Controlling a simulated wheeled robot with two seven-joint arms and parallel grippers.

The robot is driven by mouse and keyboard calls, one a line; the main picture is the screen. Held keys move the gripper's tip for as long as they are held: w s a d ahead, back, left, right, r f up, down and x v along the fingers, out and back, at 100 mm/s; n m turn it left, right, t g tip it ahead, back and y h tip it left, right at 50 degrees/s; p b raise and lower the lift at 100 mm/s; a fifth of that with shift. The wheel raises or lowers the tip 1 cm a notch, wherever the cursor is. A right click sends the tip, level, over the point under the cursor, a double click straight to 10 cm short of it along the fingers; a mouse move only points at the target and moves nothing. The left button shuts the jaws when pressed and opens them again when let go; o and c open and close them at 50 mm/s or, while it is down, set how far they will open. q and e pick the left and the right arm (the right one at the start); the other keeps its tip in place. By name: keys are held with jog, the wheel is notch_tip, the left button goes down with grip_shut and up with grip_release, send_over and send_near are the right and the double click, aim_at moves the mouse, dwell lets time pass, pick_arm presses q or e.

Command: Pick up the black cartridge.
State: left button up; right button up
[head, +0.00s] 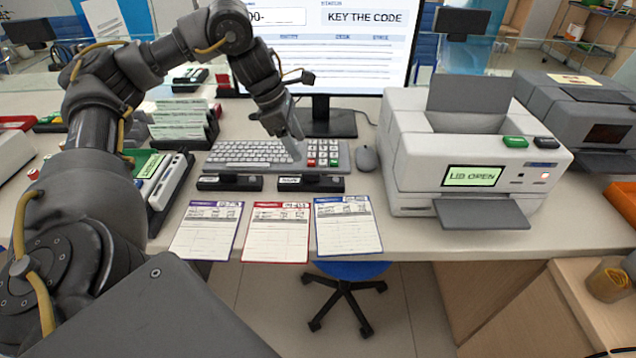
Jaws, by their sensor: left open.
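Two flat black blocks with small white labels lie side by side on the counter, the left block (229,183) and the right block (310,184). Both look like cartridges; I cannot read their labels to tell them apart. My left gripper (294,150) is open and points down above the right part of the keyboard (245,153), behind the right block and apart from it. Nothing shows between its fingers. The white printer (470,150) stands to the right, its screen (469,176) reading LID OPEN and its top cover raised. My right gripper is out of view.
Three forms, purple (205,232), red (275,235) and blue (348,228), lie along the front edge. A monitor (330,45) stands behind the keyboard, a mouse (367,158) beside it. Trays of cards (180,125) stand at left; a dark machine (590,115) at far right.

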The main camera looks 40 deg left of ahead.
pick_arm(q)
jog(key=b, duration=0.2)
send_over(310, 173)
jog(key=s+a, duration=0.1)
jog(key=a, duration=0.1)
notch_tip(310, 173, down, 4)
jog(key=shift+f, duration=0.25)
jog(key=shift+d+f, duration=0.25)
jog(key=shift+f, duration=0.05)
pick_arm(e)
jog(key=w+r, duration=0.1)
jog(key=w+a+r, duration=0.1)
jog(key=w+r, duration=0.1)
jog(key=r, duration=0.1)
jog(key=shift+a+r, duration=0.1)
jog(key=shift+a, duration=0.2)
pick_arm(q)
jog(key=x, duration=0.5)
jog(key=shift+f, duration=0.15)
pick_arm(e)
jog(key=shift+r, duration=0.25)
pick_arm(q)
jog(key=c, duration=0.9)
jog(key=shift+c, duration=1)
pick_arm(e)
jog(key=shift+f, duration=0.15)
